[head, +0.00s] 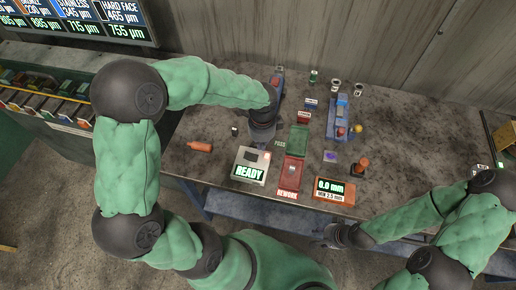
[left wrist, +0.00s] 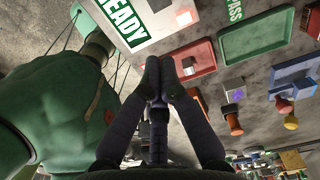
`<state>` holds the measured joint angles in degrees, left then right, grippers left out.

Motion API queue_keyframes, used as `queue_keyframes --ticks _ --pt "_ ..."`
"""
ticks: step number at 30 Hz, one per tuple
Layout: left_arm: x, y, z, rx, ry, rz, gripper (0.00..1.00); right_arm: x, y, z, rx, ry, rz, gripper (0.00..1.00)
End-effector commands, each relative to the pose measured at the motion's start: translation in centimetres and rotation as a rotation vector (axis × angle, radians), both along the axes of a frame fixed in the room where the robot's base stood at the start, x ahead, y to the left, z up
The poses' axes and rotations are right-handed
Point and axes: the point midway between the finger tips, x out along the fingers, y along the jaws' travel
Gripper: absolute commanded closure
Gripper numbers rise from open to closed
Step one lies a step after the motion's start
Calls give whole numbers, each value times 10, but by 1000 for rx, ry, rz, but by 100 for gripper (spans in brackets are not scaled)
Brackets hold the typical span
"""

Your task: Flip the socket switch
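I cannot make out for certain which part is the socket switch. A pale box with a lit READY display (head: 250,172) sits near the bench's front edge; it also shows at the top of the left wrist view (left wrist: 127,20). A small reddish square (left wrist: 185,17) shows on the box near its corner. My left gripper (head: 262,143) is just behind the box in the head view, pointing down. In the left wrist view its two fingertips (left wrist: 160,68) are together with nothing visible between them. My right gripper (head: 330,238) is low by the bench's front edge; its fingers are too small to judge.
A red REWORK tray (head: 290,178) and a green PASS tray (head: 299,140) lie right of the box. An orange gauge reading 0.0 mm (head: 334,190) stands further right. An orange bottle (head: 201,147) lies left of the box. A blue fixture (head: 338,120) stands behind.

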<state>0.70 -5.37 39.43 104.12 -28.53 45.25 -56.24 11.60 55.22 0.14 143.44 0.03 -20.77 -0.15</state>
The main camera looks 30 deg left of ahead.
Motion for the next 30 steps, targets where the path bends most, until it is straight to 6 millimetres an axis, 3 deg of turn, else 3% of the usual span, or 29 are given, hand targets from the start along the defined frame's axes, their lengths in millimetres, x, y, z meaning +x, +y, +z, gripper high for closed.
queue_keyframes --ticks 3,9,30 --pt "2 -4 24 0 -3 0 100 0 0 4 0 0 0 60" --pt "2 -8 45 -1 -1 0 100 0 0 6 0 0 0 60" --pt "2 -8 50 0 0 1 100 0 0 6 0 0 0 60"
